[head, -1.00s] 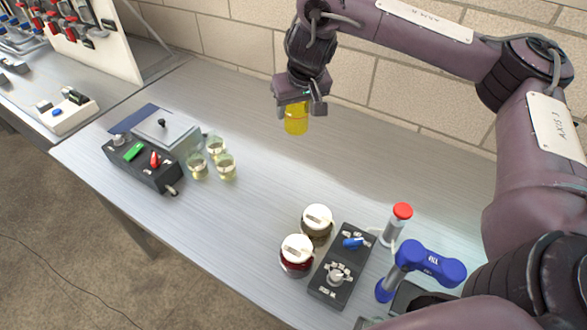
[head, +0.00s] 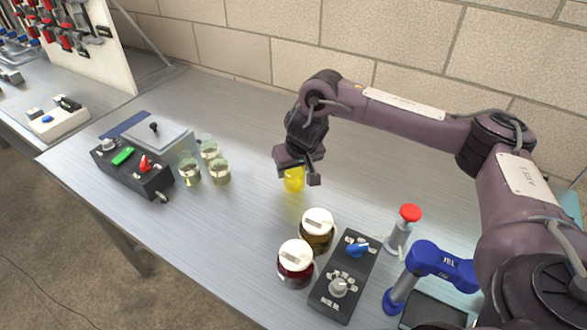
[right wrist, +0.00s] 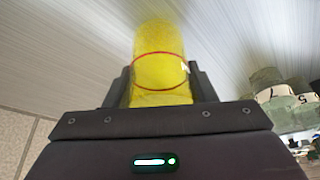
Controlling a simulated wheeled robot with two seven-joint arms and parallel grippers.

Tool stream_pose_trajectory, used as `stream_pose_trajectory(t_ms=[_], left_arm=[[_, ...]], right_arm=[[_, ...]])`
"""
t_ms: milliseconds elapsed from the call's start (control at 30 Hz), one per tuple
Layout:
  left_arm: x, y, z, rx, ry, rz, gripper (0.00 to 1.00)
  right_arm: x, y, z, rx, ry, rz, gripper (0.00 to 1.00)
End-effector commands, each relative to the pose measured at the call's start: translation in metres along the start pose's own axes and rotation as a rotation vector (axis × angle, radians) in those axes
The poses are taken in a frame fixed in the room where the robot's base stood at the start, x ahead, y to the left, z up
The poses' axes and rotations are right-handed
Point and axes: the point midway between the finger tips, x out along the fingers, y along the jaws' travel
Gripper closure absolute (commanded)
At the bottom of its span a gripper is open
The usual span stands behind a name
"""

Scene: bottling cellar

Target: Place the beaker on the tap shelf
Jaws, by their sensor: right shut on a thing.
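My right gripper (head: 298,178) is shut on a yellow, see-through beaker (head: 293,181). The beaker hangs below the fingers, over the middle of the bench behind the jars. How far it is above the bench top is hard to tell. In the right wrist view the beaker (right wrist: 160,65) shows between the two fingers (right wrist: 160,88), with a red line around it. A blue tap (head: 442,264) stands at the right front. A dark flat shelf (head: 432,312) lies below it, partly cut off by my arm and the frame edge. My left gripper is out of view.
Two white-lidded jars (head: 296,262) and a dark control box (head: 345,277) stand between beaker and tap. A red-topped post (head: 405,230) is behind the tap. Three glass beakers (head: 190,172) stand by a dark console (head: 132,170) at left. The bench (head: 240,110) is clear behind.

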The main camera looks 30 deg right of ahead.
Motion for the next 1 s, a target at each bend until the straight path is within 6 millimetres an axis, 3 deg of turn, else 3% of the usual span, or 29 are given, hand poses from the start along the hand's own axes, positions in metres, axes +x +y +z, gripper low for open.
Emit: stream_pose_trajectory(t_ms=[367, 400, 567, 867, 1000], left_arm=[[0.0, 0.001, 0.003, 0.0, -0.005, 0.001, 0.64], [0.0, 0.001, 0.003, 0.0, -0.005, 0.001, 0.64], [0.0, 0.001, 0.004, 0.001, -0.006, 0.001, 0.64], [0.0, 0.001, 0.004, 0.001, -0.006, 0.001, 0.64], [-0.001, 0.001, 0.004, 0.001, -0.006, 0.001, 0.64]], right_arm=[[0.004, 0.0, 0.001, 0.001, 0.002, 0.0, 0.72], [0.005, 0.0, 0.002, 0.001, 0.002, 0.0, 0.48], [0.004, 0.0, 0.001, 0.001, 0.002, 0.0, 0.28], [0.003, 0.0, 0.001, 0.0, 0.003, -0.001, 0.28], [-0.01, -0.001, 0.0, -0.002, 0.003, -0.002, 0.28]])
